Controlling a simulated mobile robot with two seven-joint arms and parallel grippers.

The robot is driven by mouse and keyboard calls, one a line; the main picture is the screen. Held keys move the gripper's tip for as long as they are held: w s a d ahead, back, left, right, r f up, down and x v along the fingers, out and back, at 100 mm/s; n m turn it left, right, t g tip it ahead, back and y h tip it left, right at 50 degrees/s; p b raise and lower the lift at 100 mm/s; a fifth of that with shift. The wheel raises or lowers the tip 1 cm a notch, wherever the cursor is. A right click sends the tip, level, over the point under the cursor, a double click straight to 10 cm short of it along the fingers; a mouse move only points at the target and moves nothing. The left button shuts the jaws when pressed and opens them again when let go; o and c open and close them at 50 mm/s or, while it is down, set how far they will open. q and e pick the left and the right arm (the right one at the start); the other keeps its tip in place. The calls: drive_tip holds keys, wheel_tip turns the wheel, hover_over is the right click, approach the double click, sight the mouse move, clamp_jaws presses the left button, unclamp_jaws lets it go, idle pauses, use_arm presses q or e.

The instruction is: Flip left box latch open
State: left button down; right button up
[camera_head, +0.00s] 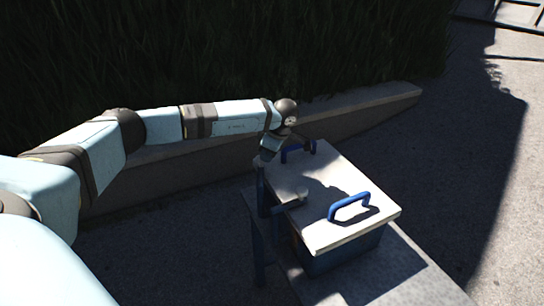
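A box with a pale grey lid (315,185) and a blue-grey body (345,252) stands on a bench. Its lid lies flat and looks closed. Two blue handles show on the lid, a near one (349,206) and a far one (299,150). A dark latch-like piece (289,204) shows at the lid's left edge, in shadow; its exact position is unclear. My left gripper (262,168) is bent down beside the far left corner of the lid. Its fingers are small and dark, and I cannot tell whether they touch the box. My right gripper is out of view.
The bench (405,277) extends to the lower right, with a dark blue upright (258,235) at its left. A low concrete kerb (370,112) with tall dark grass (230,50) runs behind. Paved ground (450,175) to the right is clear.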

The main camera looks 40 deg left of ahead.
use_arm(q)
drive_tip(key=n, duration=0.1)
drive_tip(key=a+n, duration=0.1)
drive_tip(key=shift+s+a+f+n+g, duration=0.1)
drive_tip(key=shift+s+a+n+g, duration=0.1)
drive_tip(key=shift+s+n+g, duration=0.15)
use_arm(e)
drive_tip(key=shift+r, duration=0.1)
use_arm(q)
drive_tip(key=shift+s+a, duration=0.15)
drive_tip(key=shift+a, duration=0.05)
drive_tip(key=shift+s+a, duration=0.15)
drive_tip(key=shift+a, duration=0.05)
